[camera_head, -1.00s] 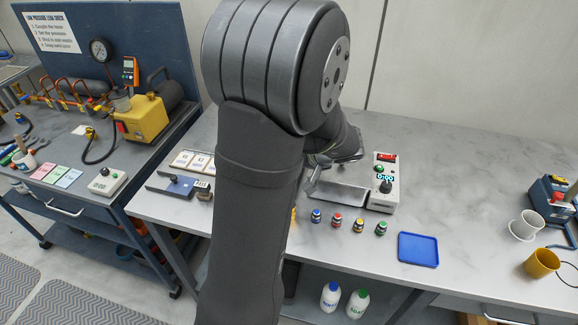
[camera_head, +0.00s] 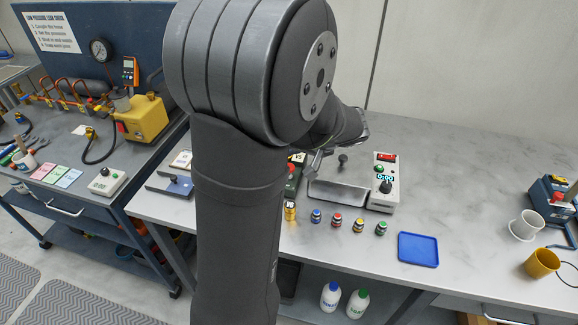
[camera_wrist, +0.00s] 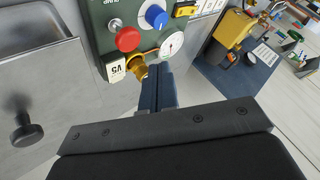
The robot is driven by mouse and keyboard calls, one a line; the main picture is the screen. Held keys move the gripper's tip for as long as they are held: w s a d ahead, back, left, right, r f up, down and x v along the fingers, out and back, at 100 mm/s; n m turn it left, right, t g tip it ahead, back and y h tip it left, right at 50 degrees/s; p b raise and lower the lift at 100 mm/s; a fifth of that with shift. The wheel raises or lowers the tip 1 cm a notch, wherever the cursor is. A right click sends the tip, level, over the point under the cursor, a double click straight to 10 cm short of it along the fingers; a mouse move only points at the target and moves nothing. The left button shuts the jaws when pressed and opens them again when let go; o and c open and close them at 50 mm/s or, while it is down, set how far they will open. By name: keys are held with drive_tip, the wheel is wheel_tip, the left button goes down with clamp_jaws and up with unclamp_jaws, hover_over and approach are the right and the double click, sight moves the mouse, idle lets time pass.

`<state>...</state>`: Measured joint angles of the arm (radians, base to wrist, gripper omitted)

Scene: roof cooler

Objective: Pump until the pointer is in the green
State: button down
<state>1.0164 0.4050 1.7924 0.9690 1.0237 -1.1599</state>
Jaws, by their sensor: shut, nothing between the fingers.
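A green control box (camera_wrist: 110,20) fills the top of the wrist view. It carries a red round knob (camera_wrist: 128,38), a blue knob (camera_wrist: 156,16), a toggle switch (camera_wrist: 115,24) and a small white-faced gauge (camera_wrist: 171,44). The gauge's pointer and any green band are too small to read. A brass fitting (camera_wrist: 137,65) sits at the box edge by a V5 label (camera_wrist: 116,69). My gripper (camera_wrist: 157,72) is shut and empty, its fingertips by the fitting and just below the gauge; contact cannot be told. In the head view my arm mostly hides the green box (camera_head: 293,180).
A steel plate with a black knob (camera_wrist: 25,132) lies left of the box in the wrist view. In the head view, a grey unit reading 0:00 (camera_head: 384,192), several small bottles (camera_head: 337,221) and a blue tray (camera_head: 418,249) are to the right.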

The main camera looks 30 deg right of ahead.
drive_tip(key=shift+r, duration=1.2)
drive_tip(key=shift+f, duration=0.15)
drive_tip(key=shift+r, duration=2.05)
idle(1.7)
drive_tip(key=shift+f, duration=0.1)
drive_tip(key=shift+f, duration=4.35)
